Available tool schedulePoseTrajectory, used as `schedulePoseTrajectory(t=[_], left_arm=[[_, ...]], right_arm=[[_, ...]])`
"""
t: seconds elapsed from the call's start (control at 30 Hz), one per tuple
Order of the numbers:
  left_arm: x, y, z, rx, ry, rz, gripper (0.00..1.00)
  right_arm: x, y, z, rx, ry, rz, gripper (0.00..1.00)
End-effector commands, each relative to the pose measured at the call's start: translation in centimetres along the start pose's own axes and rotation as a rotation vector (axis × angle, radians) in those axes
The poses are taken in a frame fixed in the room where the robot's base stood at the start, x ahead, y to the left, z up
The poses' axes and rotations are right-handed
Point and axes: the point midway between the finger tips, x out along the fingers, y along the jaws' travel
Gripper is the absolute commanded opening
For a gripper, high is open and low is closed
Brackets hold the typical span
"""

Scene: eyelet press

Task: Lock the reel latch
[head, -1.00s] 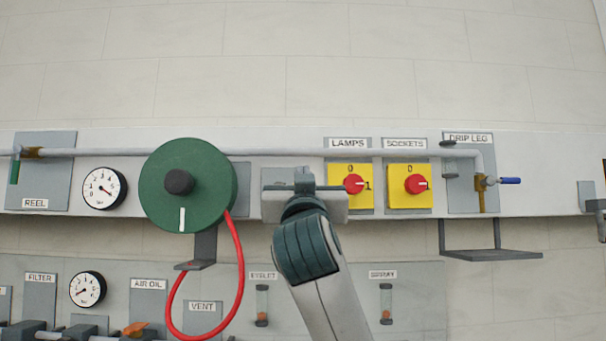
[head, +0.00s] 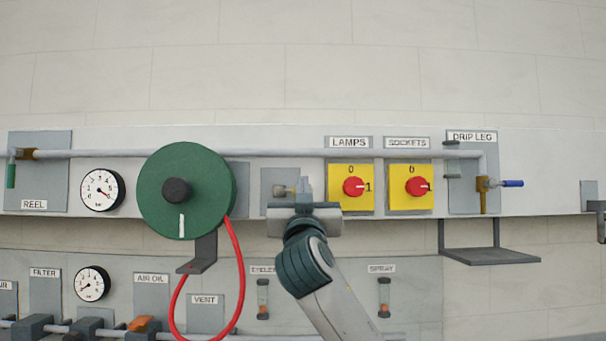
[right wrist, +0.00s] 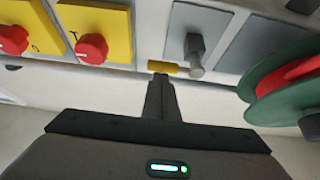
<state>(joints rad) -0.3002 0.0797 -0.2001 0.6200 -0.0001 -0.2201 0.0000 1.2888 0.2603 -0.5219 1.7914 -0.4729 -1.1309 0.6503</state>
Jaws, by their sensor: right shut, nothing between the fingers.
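The green hose reel (head: 205,190) hangs on the wall panel, with a dark hub and a white mark at its lower edge. Right of it is a small grey plate (head: 270,180) with a short peg-like fitting (head: 281,191), likely the latch; my gripper partly covers this area. In the right wrist view the plate shows a grey peg (right wrist: 195,55) sticking out. My right gripper (head: 305,187) is shut and empty, just right of the fitting. In the right wrist view its fingertips (right wrist: 160,80) lie beside a small yellow piece (right wrist: 163,67); contact cannot be told. My left gripper is not in view.
The yellow LAMPS switch (head: 337,200) and SOCKETS switch (head: 398,200) with red knobs sit close right of the gripper. A grey pipe (head: 300,153) runs above. A red hose (head: 240,275) hangs from the reel. A shelf (head: 490,256) juts out at right.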

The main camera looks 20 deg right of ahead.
Motion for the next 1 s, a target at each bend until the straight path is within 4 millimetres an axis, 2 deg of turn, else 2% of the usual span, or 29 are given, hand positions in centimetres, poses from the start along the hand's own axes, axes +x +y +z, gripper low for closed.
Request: schedulePoseTrajectory(t=[0.43, 1.0], left_arm=[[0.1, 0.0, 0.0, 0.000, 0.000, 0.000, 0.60], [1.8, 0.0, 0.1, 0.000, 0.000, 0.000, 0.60]], right_arm=[[-0.1, 0.0, 0.1, 0.005, 0.000, 0.002, 0.00], [-0.2, 0.3, 0.5, 0.105, -0.001, 0.060, 0.00]])
